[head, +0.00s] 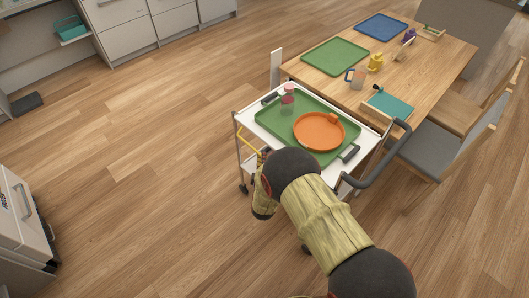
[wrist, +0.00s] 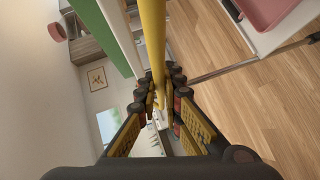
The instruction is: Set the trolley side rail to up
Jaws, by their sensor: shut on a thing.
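The white trolley (head: 245,118) stands in the middle of the head view with its top deck level. Its yellow side rail (head: 247,138) shows on the left side, a little below the top deck's edge; the rest of it is hidden behind my arm. In the wrist view the yellow rail (wrist: 153,40) runs as a bar between the fingers. My gripper (wrist: 161,92) is shut on this bar. In the head view the gripper's fingers are mostly hidden by my own wrist at the trolley's near-left side.
A green tray (head: 268,119) on the trolley holds an orange round dish (head: 318,131) and a pink-topped jar (head: 288,101). A dark push handle (head: 385,166) is at the right. A wooden table (head: 440,62) and chair (head: 437,150) stand behind and right.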

